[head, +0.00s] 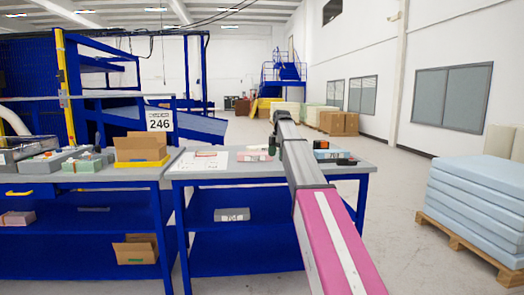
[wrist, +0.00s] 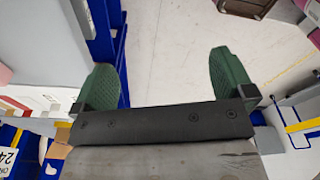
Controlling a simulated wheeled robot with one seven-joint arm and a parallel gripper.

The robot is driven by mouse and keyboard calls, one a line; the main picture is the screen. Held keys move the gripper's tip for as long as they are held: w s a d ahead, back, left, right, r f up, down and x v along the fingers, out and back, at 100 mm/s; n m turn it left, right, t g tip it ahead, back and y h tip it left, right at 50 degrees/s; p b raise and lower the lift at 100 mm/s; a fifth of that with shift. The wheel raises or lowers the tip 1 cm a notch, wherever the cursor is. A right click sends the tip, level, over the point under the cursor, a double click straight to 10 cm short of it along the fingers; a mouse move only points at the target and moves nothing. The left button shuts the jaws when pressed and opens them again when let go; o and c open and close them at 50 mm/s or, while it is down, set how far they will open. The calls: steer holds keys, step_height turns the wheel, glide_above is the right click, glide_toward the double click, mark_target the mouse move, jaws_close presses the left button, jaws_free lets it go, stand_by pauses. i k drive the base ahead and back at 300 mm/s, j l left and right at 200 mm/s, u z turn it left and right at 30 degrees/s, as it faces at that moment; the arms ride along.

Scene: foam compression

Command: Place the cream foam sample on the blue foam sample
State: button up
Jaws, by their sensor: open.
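My gripper (wrist: 166,78) shows in the wrist view with its two green fingers wide apart, nothing between them, and bare floor beyond. In the head view its end is small and partly hidden near the arm. A small blue block with a white label (head: 335,155), likely the blue foam sample, lies on the right of the middle table (head: 215,174), just right of my arm. I cannot make out the cream foam sample in either view; my arm covers part of the tabletop.
A pink block (head: 252,156) and papers (head: 203,161) lie on the table left of my arm. A pallet of pale blue slabs (head: 475,205) stands right.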

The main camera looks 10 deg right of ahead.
mark_target(332, 154)
steer(key=i, duration=1.95)
